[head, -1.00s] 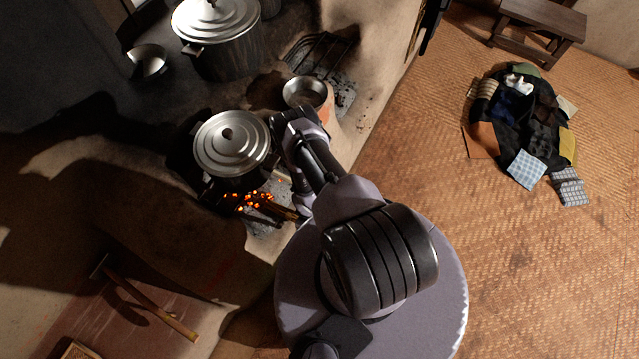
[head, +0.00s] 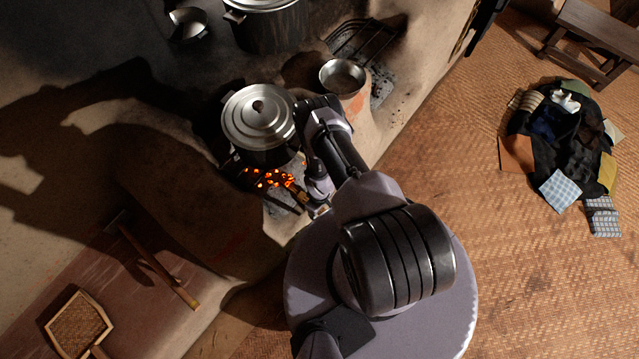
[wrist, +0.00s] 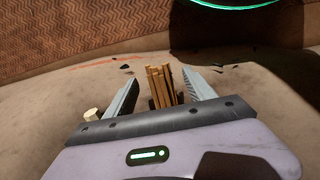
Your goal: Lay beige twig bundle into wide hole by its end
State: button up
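A bundle of tan-brown sticks (wrist: 163,86) stands between the two fingers of my gripper (wrist: 161,92) in the wrist view. The fingers are apart, with gaps showing beside the sticks. A short pale stub (wrist: 91,114) shows left of the left finger; I cannot tell what it belongs to. In the head view, my gripper (head: 319,209) is low at the hearth's front edge, beside stick ends (head: 299,194) that jut from the fire opening. Glowing embers (head: 270,179) lie in that opening, under a lidded pot (head: 259,118). My arm hides part of the sticks.
A small metal bowl (head: 342,76) and a grate (head: 368,42) are on the hearth behind my arm. A larger pot (head: 270,28) stands farther back. A wooden-handled tool (head: 158,267) lies at lower left. A cloth heap (head: 568,140) lies on the mat.

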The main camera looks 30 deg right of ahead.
notch_tip(320, 180, up, 17)
jog(key=p, duration=0.8)
jog(key=shift+r+p, duration=0.2)
jog(key=shift+p, duration=0.15)
